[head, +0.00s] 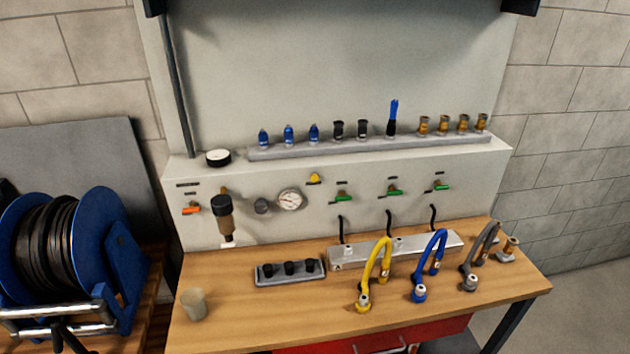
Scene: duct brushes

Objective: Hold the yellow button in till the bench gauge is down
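The yellow button (314,178) is a small yellow knob on the pale upright panel behind the bench. Nothing touches it. The bench gauge (290,200) is a round white dial in a metal rim, just below and left of the button. Its needle is too small to read. Neither of my grippers is in the head view.
Yellow (376,270), blue (430,262) and grey hoses stand on the wooden bench (245,310). A beige cup (194,303) and blue hose reel (95,240) are at left.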

